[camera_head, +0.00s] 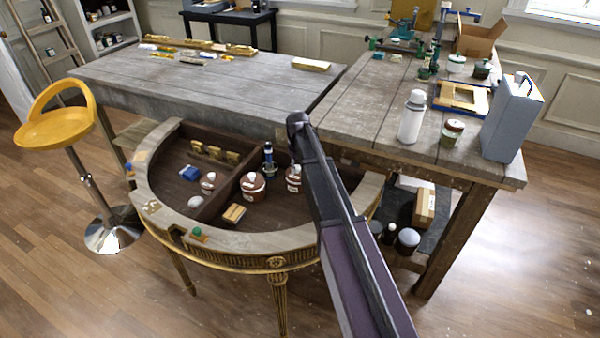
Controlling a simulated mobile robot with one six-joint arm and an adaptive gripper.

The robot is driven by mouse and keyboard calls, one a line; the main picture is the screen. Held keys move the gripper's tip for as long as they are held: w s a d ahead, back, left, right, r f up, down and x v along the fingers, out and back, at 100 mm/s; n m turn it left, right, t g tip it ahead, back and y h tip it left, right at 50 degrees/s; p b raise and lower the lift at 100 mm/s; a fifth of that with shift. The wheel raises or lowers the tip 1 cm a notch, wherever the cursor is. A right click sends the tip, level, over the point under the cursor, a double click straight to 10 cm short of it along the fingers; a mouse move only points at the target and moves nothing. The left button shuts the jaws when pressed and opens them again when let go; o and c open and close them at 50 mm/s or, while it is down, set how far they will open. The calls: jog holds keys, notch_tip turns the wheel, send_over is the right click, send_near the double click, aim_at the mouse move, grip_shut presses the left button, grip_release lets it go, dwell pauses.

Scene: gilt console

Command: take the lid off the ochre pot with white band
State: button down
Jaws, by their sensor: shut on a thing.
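Three reddish-brown pots with whitish parts stand inside the half-round console: a left pot (208,183), a middle pot (253,188) and a right pot (293,179). The right pot is close beside my arm in the picture. All three are small here, and I cannot tell which is the ochre pot with white band, or which has a lid on. My arm crosses the picture from the lower right up to a joint above the console. My gripper does not show, so its place relative to the pots and what it holds are hidden.
The console (255,241) has a raised curved rim and an inner divider. A dark blue upright object (268,158) stands behind the middle pot. A grey worktable (215,82) lies behind. A white bottle (412,118), jar (452,133) and grey can (511,120) stand at right.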

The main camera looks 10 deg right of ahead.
aim_at(298, 167)
jog(key=shift+r, duration=0.1)
notch_tip(298, 167, up, 4)
jog(key=p, duration=0.4)
jog(key=s+p, duration=0.1)
jog(key=s, duration=1.5)
jog(key=shift+d+r, duration=0.2)
jog(key=shift+r, duration=0.2)
jog(key=shift+d, duration=0.1)
